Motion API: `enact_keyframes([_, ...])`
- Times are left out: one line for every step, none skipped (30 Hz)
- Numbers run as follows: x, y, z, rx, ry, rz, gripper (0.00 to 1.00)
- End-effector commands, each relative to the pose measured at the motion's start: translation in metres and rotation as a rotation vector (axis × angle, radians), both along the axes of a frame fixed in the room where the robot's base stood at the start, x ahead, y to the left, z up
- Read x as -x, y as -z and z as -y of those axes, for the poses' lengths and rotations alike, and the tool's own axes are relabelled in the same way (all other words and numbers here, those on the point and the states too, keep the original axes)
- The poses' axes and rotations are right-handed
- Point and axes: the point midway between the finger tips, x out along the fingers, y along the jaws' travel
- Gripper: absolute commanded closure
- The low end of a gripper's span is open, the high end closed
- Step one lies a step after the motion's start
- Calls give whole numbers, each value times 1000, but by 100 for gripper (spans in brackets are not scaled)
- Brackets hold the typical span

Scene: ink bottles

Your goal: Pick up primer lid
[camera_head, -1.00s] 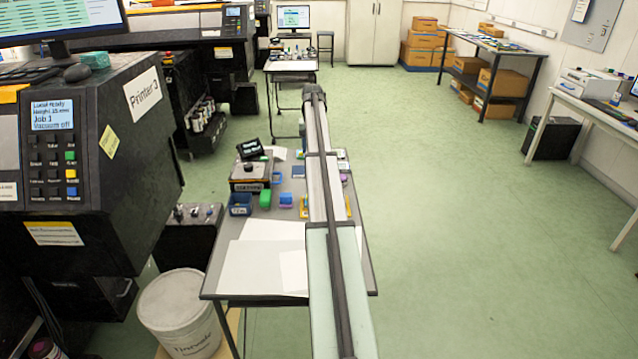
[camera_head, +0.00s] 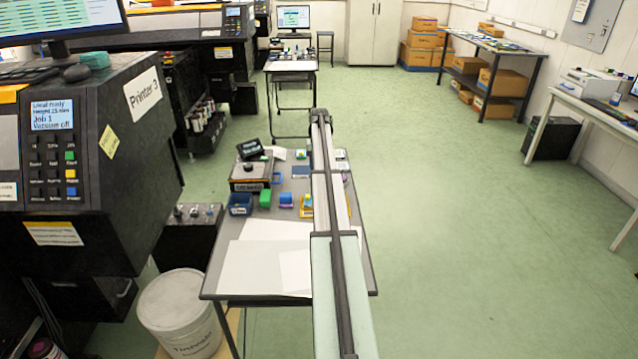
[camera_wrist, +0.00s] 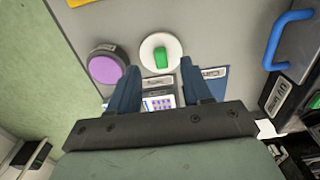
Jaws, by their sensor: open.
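In the wrist view, a round white disc with a green raised grip (camera_wrist: 161,53) lies on the grey table, just beyond and between my fingertips. It may be the primer lid, but no readable lettering confirms this. A dark round container with a purple top (camera_wrist: 105,68) stands to its left, near my left finger. My gripper (camera_wrist: 159,65) is open, with two blue fingers apart and nothing visibly held. In the head view, my arm covers part of the table and hides the gripper and the disc.
In the wrist view, a labelled card with purple squares (camera_wrist: 160,103) lies between the fingers. A dark box with a blue handle (camera_wrist: 290,35) is at right. In the head view, a blue bin (camera_head: 240,205), green block (camera_head: 265,199) and white sheets (camera_head: 262,266) occupy the table (camera_head: 218,284).

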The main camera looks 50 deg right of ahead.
Motion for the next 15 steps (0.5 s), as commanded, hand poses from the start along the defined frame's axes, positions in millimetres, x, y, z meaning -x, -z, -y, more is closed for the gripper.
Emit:
enact_keyframes([-1,4,1,-1,0,-1,51])
enact_keyframes([-2,6,2,-1,0,-1,51])
enact_keyframes([-3,11,3,-1,0,-1,51])
enact_keyframes([-4,14,4,-1,0,-1,51])
enact_keyframes([-4,18,4,-1,0,-1,51])
enact_keyframes([-6,23,6,-1,0,-1,51])
enact_keyframes([-7,26,7,-1,0,-1,51])
enact_keyframes([-7,31,7,-1,0,-1,51])
enact_keyframes([-6,36,6,-1,0,-1,51])
enact_keyframes([-6,40,6,-1,0,-1,51])
enact_keyframes([-6,43,6,-1,0,-1,51])
enact_keyframes([-6,46,6,-1,0,-1,51])
enact_keyframes([-6,48,6,-1,0,-1,51])
enact_keyframes([-6,49,6,-1,0,-1,51])
enact_keyframes([-6,49,6,-1,0,-1,51])
